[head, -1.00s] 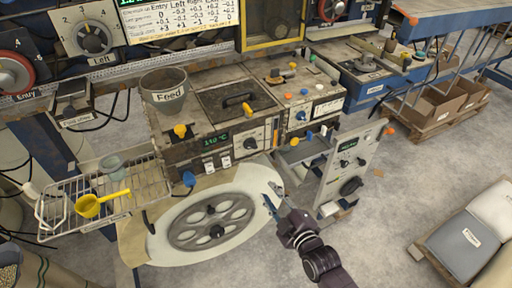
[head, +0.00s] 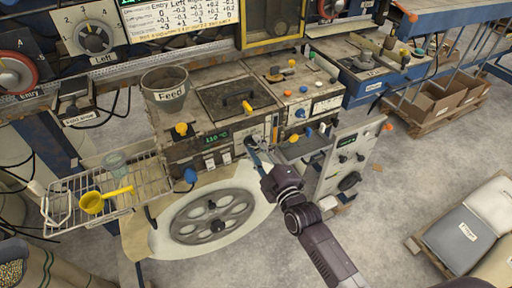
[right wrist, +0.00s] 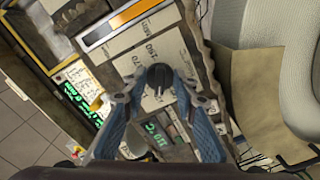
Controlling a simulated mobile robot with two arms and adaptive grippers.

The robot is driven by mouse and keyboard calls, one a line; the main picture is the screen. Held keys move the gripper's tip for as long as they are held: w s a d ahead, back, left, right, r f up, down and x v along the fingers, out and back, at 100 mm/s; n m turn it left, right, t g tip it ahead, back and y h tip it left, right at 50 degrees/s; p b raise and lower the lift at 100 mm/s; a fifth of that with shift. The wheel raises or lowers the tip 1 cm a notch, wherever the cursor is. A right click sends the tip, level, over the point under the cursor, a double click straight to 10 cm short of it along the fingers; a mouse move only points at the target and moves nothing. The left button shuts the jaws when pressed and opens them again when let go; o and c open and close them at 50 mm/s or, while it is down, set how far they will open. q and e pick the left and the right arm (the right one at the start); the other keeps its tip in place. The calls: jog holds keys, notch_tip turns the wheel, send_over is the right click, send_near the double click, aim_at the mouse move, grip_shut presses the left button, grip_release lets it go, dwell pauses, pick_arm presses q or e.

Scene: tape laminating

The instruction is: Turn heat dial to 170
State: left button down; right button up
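The heat dial (right wrist: 160,78) is a black knob on a pale plate with printed numbers, 150 and 170 among them, in the right wrist view. My right gripper (right wrist: 160,88) is open, its two blue fingers on either side of the knob with gaps showing. I cannot tell whether the fingertips reach down around the knob. In the head view my right gripper (head: 256,152) is at the front of the laminator panel and partly hides the dial. A green temperature display (head: 216,137) is left of it; its digits are too small to read surely. My left gripper is out of view.
A Feed bucket (head: 166,92) stands on the machine's left. A wire shelf (head: 148,180) holds a yellow scoop (head: 95,203). A spoked wheel (head: 210,216) is below the panel. A grey control cabinet (head: 345,160) stands just right of my right gripper.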

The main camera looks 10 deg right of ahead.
grip_shut()
jog(key=shift+m, duration=0.3)
jog(key=m, duration=2.3)
jog(key=shift+s+a+p, duration=0.1)
jog(key=shift+a+p, duration=0.25)
dwell(0.3)
grip_release()
